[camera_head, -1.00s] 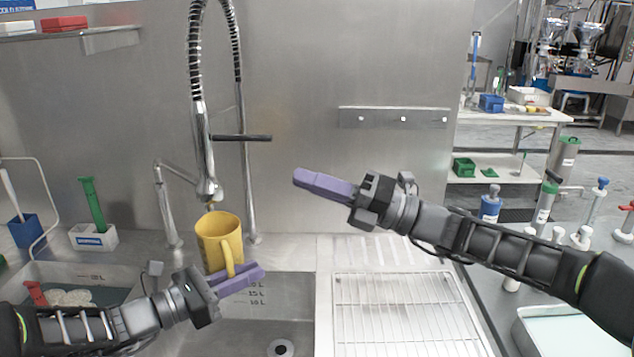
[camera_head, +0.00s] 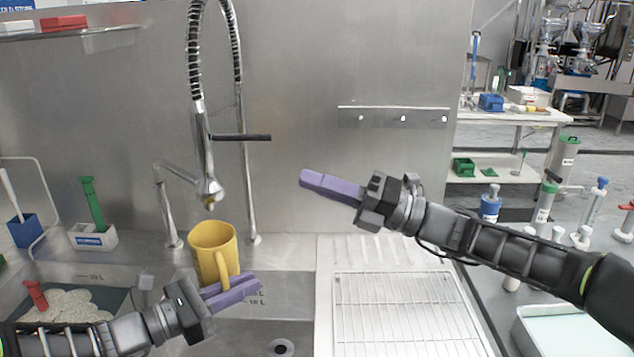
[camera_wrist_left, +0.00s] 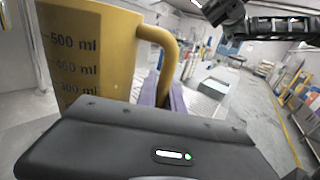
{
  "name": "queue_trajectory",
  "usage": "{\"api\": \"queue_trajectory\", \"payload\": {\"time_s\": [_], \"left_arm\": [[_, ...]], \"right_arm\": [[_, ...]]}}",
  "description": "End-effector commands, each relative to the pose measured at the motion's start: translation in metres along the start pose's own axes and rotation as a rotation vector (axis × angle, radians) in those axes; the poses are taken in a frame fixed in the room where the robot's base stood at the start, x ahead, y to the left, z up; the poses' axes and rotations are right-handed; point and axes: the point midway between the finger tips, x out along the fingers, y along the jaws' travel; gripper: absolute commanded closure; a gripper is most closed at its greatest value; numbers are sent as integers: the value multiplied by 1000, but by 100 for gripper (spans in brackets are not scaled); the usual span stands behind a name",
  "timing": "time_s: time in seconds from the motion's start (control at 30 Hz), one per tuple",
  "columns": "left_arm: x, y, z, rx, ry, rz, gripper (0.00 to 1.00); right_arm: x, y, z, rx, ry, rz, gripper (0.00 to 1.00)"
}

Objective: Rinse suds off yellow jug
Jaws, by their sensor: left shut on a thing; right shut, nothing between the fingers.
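The yellow jug (camera_head: 212,247) is upright over the sink, below the spray head (camera_head: 209,191) of the tall spring faucet. My left gripper (camera_head: 232,290) is shut on the jug's handle. In the left wrist view the jug (camera_wrist_left: 112,45) shows black millilitre marks, with its handle between the purple fingers. No suds can be made out on the part of the jug that shows, and no water stream is visible. My right gripper (camera_head: 325,184) is shut and empty, raised in front of the steel wall above the drainboard.
A wire rack (camera_head: 400,315) lies on the drainboard, empty. The left basin holds suds or pale matter (camera_head: 75,305) and a red-handled thing (camera_head: 36,294). A green brush (camera_head: 93,203) stands in a white holder. The sink drain (camera_head: 281,347) is clear.

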Motion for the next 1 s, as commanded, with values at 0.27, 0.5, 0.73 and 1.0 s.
{"api": "queue_trajectory", "payload": {"time_s": [0.27, 0.5, 0.73, 1.0], "left_arm": [[-16, -19, 1, 0, -1, 0, 100], [-28, -33, 0, 0, -1, 0, 100], [-29, -35, 0, 0, -1, 0, 100], [-29, -35, 0, 0, -1, -1, 100]], "right_arm": [[0, 1, 1, 0, 0, 0, 100], [1, 3, 2, 0, 0, 0, 100], [1, 3, 2, 0, 0, 0, 100], [1, 2, 2, 0, 0, 0, 100]]}}
